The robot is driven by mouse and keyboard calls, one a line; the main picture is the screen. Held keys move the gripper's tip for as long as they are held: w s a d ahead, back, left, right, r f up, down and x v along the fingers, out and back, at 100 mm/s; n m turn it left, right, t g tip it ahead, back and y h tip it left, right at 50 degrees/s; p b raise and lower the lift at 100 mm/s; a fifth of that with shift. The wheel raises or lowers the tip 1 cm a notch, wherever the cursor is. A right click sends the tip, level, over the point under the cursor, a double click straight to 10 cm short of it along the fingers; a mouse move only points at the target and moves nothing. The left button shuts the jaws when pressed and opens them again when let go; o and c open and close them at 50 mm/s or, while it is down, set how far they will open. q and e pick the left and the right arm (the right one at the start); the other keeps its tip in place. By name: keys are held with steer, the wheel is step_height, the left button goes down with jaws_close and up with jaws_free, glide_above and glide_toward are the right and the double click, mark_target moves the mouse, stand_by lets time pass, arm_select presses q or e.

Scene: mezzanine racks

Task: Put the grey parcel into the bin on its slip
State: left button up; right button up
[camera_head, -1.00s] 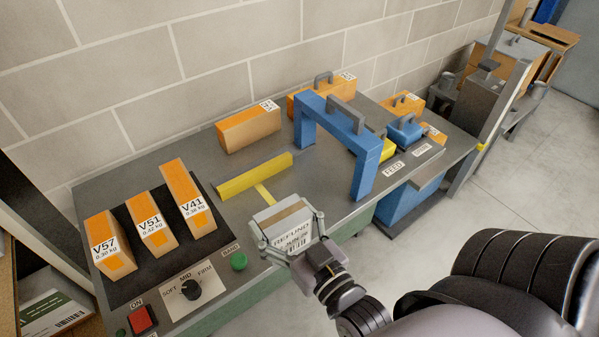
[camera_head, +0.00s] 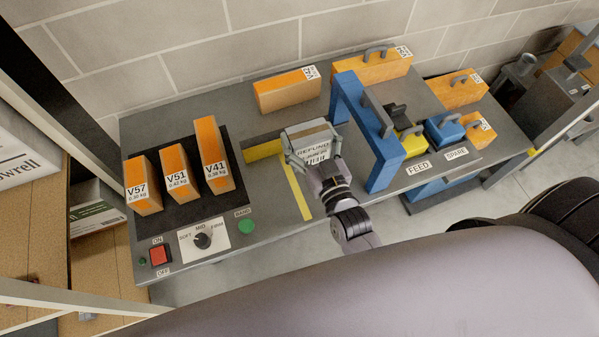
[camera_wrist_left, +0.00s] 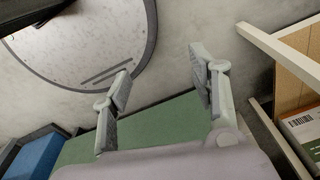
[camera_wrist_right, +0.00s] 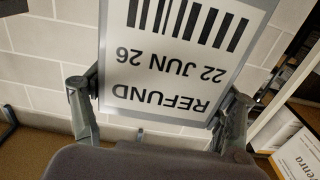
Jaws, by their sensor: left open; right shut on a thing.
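The grey parcel (camera_head: 309,136) has a brown strip on top and a white slip on its front. The slip reads REFUND, with a date and a barcode, and fills much of the right wrist view (camera_wrist_right: 180,60). My right gripper (camera_head: 312,158) is shut on the parcel's two sides and holds it over the bench, in front of part of the yellow bar. My left gripper (camera_wrist_left: 165,90) is open and empty, with floor and a green surface behind it. I see no bin marked REFUND in the head view.
The grey bench (camera_head: 270,205) holds upright orange boxes on a black pad (camera_head: 190,208), more orange boxes behind, a blue arch (camera_head: 382,160), a yellow bar (camera_head: 262,150) and a control panel (camera_head: 204,238). A wooden shelf (camera_head: 105,260) stands left.

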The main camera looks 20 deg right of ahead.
mark_target(313, 163)
step_height(313, 163, down, 7)
steer(key=b, duration=0.5)
steer(key=shift+b, duration=0.35)
step_height(313, 163, down, 12)
steer(key=b, duration=1.2)
steer(key=shift+d, duration=0.1)
arm_select(q)
step_height(313, 163, down, 19)
steer(key=d, duration=0.1)
steer(key=shift+w+r, duration=0.2)
steer(key=shift+w, duration=0.25)
arm_select(e)
steer(key=shift+r, duration=0.15)
arm_select(q)
steer(key=shift+f, duration=0.1)
arm_select(e)
steer(key=o, duration=1.4)
steer(key=shift+f, duration=0.2)
